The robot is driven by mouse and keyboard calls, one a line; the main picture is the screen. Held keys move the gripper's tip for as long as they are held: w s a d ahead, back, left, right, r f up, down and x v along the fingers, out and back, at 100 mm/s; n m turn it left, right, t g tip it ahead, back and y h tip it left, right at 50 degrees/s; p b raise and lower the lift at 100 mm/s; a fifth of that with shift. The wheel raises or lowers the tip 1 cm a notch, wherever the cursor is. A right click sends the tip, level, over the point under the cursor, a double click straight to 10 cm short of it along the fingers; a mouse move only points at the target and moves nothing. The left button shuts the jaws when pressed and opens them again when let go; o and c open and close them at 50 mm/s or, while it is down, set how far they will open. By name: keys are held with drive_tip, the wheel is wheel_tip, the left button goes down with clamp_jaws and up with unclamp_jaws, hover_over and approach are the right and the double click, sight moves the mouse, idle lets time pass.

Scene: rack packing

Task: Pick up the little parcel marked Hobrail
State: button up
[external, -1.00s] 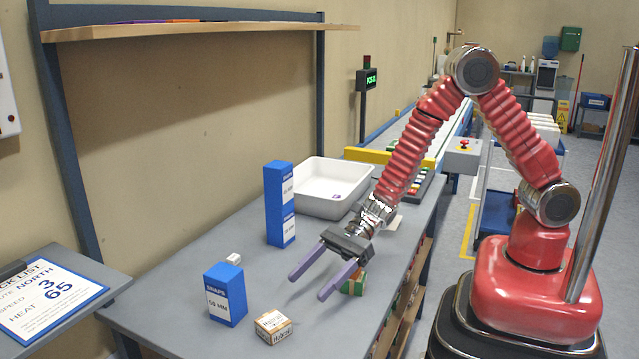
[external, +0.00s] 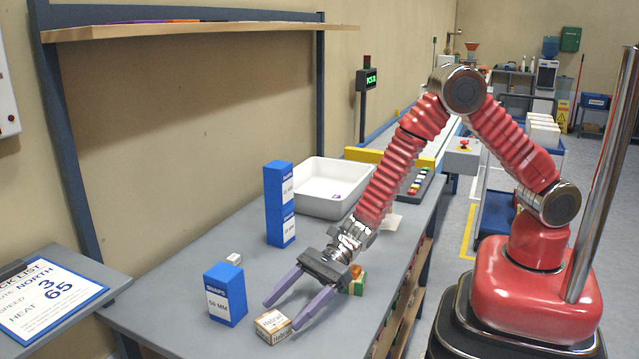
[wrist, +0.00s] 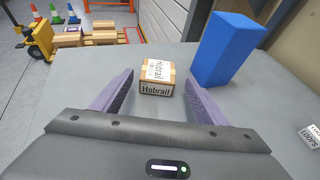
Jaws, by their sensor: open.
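The little parcel marked Hobrail (external: 272,326) is a small brown carton with white labels, resting on the grey table near its front end. In the wrist view the Hobrail parcel (wrist: 157,77) lies ahead, roughly centred between the fingers and just beyond their tips. My gripper (external: 284,314) has its two purple fingers spread apart, low over the table and close to the parcel. The gripper's open fingers (wrist: 157,83) also show in the wrist view, with nothing between them. I cannot tell whether a finger touches the parcel.
A blue box marked 50 MM (external: 226,295) stands left of the parcel; the wrist view shows a blue box (wrist: 225,48) right of it. A taller blue stack (external: 280,205), a white tray (external: 322,190) and a green-and-orange item (external: 357,281) are farther back. A small white box (external: 234,259) lies behind.

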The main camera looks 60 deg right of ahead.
sight(280, 317)
drive_tip(key=shift+x, duration=2.6)
drive_tip(key=shift+s, duration=0.15)
drive_tip(key=shift+c, duration=0.2)
drive_tip(key=c, duration=1.1)
drive_tip(key=shift+r, duration=0.1)
wheel_tip(280, 317, up, 10)
drive_tip(key=shift+f, duration=0.1)
